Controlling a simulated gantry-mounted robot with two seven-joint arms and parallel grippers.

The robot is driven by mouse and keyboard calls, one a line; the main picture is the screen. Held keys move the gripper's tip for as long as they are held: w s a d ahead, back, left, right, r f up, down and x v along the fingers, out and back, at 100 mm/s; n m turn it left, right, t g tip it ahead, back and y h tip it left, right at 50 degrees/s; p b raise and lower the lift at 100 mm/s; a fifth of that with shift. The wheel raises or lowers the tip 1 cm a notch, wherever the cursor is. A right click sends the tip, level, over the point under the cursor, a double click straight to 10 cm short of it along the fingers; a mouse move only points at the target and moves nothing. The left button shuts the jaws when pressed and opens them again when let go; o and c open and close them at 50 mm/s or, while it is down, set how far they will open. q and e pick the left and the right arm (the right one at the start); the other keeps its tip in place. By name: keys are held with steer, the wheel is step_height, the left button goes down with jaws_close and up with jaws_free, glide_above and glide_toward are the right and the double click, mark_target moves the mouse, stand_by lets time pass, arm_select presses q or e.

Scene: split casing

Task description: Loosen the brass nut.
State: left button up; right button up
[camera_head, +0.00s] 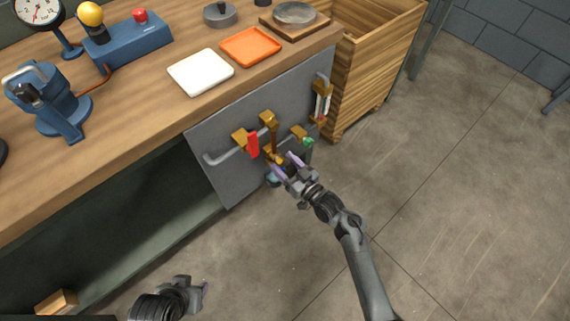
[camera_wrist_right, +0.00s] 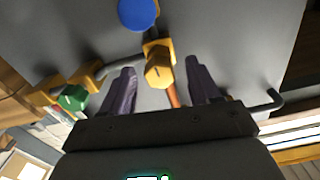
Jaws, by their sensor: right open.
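The brass nut (camera_wrist_right: 158,72) is a hexagonal fitting on the pipework of a grey upright panel (camera_head: 218,140). In the head view the nut (camera_head: 275,157) is partly hidden by my right gripper (camera_head: 286,167). My right gripper is open at the nut. In the right wrist view its two purple-grey fingers (camera_wrist_right: 160,80) lie on either side of the nut, with a visible gap on each side. I cannot tell how deep the nut sits between them. My left gripper (camera_head: 192,291) is low at the front, away from the panel; its jaw opening is unclear.
A red lever (camera_head: 252,144) and a green knob (camera_head: 308,143) flank the nut. A blue disc (camera_wrist_right: 138,12) is close by in the wrist view. A gauge (camera_head: 323,105) is at the panel's right. A wooden crate (camera_head: 375,65) stands right of the bench (camera_head: 120,112).

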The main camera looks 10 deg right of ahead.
steer(key=c, duration=1)
steer(key=shift+c, duration=0.2)
